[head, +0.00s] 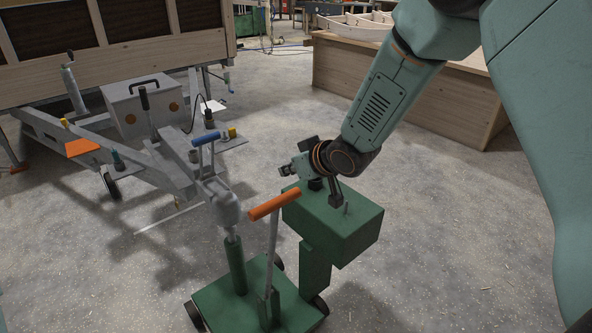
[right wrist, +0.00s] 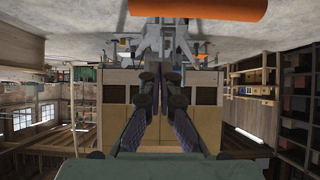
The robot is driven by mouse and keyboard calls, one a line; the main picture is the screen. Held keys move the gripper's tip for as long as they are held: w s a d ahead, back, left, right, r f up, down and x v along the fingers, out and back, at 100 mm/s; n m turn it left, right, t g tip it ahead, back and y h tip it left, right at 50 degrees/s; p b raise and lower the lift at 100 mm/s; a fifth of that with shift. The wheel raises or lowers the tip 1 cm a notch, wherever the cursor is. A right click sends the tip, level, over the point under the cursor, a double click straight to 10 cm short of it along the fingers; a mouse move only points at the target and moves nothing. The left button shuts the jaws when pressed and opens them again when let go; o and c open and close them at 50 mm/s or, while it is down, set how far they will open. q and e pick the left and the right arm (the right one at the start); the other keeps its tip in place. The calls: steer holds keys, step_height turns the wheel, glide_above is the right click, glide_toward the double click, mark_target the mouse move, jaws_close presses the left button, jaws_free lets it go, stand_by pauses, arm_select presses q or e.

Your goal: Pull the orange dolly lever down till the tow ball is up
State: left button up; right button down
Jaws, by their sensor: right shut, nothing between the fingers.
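The lever's orange handle (head: 274,204) tops a pale upright shaft, tilted slightly, on the green dolly (head: 220,302). It also shows large at the top of the upside-down right wrist view (right wrist: 205,6). A green post (head: 236,266) stands on the dolly under the trailer's grey coupling (head: 226,208). The tow ball cannot be made out at the post's top. My right gripper (head: 286,171) is shut and empty, pointing toward the trailer, above and apart from the handle. Its fingers show in the right wrist view (right wrist: 162,74). My left gripper is out of view.
A green box (head: 341,228) on the dolly stands close right of the lever, below my right wrist. The trailer drawbar (head: 155,165) carries a grey case (head: 140,105) and a blue-handled lever (head: 206,139). A wooden bench (head: 420,95) stands behind. Floor is clear at right.

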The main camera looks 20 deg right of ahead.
mark_target(289, 192)
steer(key=f, duration=0.2)
steer(key=w+f+b, duration=0.1)
steer(key=f, duration=0.2)
steer(key=shift+w+f+b, duration=0.1)
steer(key=shift+f+b, duration=0.15)
steer(key=shift+b, duration=0.05)
steer(key=shift+r, duration=0.1)
stand_by(0.3)
steer(key=shift+s+d, duration=0.1)
steer(key=shift+s, duration=0.1)
